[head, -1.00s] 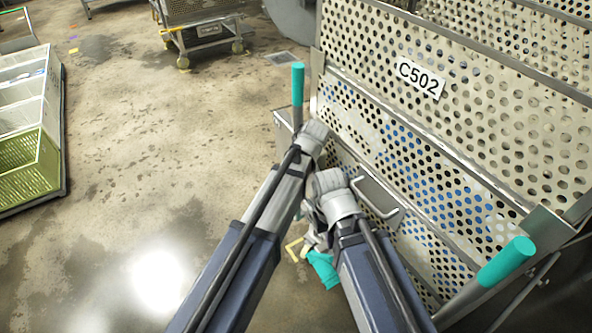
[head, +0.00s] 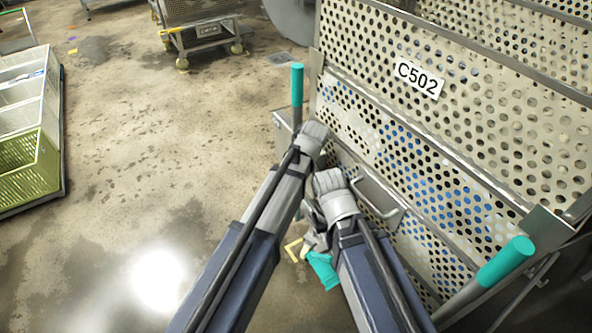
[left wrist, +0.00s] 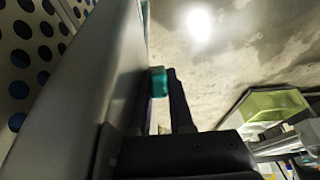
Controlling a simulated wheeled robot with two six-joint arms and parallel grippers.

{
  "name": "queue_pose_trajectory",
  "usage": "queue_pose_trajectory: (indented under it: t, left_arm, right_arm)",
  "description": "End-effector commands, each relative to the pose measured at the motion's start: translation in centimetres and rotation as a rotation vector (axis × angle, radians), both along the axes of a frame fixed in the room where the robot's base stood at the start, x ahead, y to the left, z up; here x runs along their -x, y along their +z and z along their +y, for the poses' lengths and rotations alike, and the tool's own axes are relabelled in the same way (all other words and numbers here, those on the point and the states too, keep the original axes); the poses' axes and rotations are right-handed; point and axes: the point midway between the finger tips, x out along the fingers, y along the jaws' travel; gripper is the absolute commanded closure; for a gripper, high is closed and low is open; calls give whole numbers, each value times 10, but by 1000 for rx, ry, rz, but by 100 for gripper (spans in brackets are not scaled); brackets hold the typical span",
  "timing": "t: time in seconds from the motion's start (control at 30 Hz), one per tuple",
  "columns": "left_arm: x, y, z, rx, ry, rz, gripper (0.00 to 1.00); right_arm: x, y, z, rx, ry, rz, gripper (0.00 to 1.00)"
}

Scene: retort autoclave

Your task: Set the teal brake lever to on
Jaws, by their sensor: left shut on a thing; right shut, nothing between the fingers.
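The teal brake lever (head: 322,270) shows low beside the cart, partly hidden by my right arm. In the left wrist view a teal piece (left wrist: 158,82), which looks like this lever, sits between the fingers of my left gripper (left wrist: 165,85), which is shut on it. In the head view my left gripper is hidden behind the arms. My right gripper (head: 314,218) is shut and empty, close above the lever and partly hidden by its own wrist. Whether it touches the lever I cannot tell.
The perforated cart (head: 470,110) labelled C502 fills the right side. It has an upright teal handle (head: 297,85), another teal handle (head: 507,260) and a metal pull (head: 378,198). White and green crates (head: 28,165) stand at left, a trolley (head: 205,30) behind. The floor between is clear.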

Motion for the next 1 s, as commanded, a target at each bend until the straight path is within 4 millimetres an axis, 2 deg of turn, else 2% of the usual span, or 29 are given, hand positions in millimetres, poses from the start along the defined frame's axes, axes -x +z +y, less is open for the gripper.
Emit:
queue_pose_trajectory:
  t: [0.47,0.7,1.0]
  left_arm:
    - [0,0,0,1,0,1,100]
    - [-14,12,7,85,6,118,100]
    - [-16,11,12,148,0,203,100]
  right_arm:
    - [0,0,0,0,0,0,100]
    - [0,22,0,0,0,0,100]
    - [0,26,0,0,0,0,100]
